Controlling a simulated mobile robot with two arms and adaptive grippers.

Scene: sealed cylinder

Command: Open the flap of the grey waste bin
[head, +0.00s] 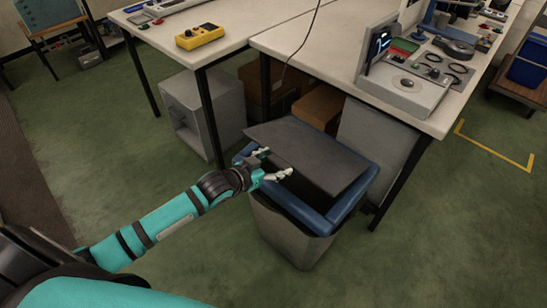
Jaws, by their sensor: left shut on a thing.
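The grey waste bin (290,236) stands on the green floor in front of the tables, with a blue rim (341,208) around its top. Its dark grey flap (315,156) is tilted up off the rim, and a dark gap shows beneath its near edge. My left gripper (275,164) reaches in from the left and is shut on the flap at its near left edge. The fingertips lie one above and one below that edge. The inside of the bin is mostly hidden by the flap. My right gripper is out of view.
Two pale tables stand behind the bin; a dark table leg (400,181) is close on its right. A grey cabinet (202,114) and cardboard boxes (318,106) sit underneath. A yellow meter (200,36) lies on the left table. Floor in front is clear.

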